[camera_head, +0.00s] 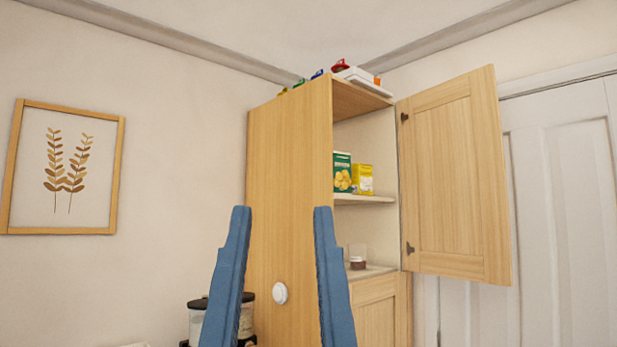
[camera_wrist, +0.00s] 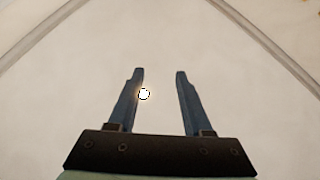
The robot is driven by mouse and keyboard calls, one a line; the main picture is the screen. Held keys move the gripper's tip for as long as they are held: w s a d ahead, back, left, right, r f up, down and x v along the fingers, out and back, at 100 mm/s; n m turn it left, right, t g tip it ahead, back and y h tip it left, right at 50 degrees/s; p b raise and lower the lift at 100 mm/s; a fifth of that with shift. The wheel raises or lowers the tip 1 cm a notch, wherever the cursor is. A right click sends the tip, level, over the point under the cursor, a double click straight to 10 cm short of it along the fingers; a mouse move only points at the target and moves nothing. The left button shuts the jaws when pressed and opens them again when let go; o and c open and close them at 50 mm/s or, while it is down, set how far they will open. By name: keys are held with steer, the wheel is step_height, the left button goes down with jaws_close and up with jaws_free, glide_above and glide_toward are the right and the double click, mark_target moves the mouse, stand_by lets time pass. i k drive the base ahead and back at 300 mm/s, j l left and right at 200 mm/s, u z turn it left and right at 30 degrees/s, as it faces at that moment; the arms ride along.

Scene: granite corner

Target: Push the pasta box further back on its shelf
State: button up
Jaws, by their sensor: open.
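A green box (camera_head: 342,172) with yellow pictures on its front stands upright on the upper shelf (camera_head: 363,199) of a tall wooden cabinet. A smaller yellow box (camera_head: 362,180) stands just right of it. The print is too small to tell which of the two is the pasta box. My gripper (camera_head: 281,210) is open and empty, its two blue fingers pointing up in front of the cabinet's side panel, left of the shelf and apart from both boxes. The wrist view shows the open fingers (camera_wrist: 160,72) against the pale ceiling, with no box in sight.
The cabinet door (camera_head: 455,180) stands open to the right. A small jar (camera_head: 358,262) is on the surface below the shelf. Several coloured items and a white one (camera_head: 362,80) lie on the cabinet top. Lidded jars (camera_head: 197,318) stand at lower left, partly hidden by a finger.

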mark_target(342, 180)
steer(key=i+j+z, duration=0.1)
steer(key=i, duration=0.35)
steer(key=i+j+z, duration=0.15)
steer(key=i+j, duration=0.15)
steer(key=i, duration=0.15)
steer(key=i+j+z, duration=0.1)
steer(key=i+j, duration=0.15)
steer(key=i, duration=0.2)
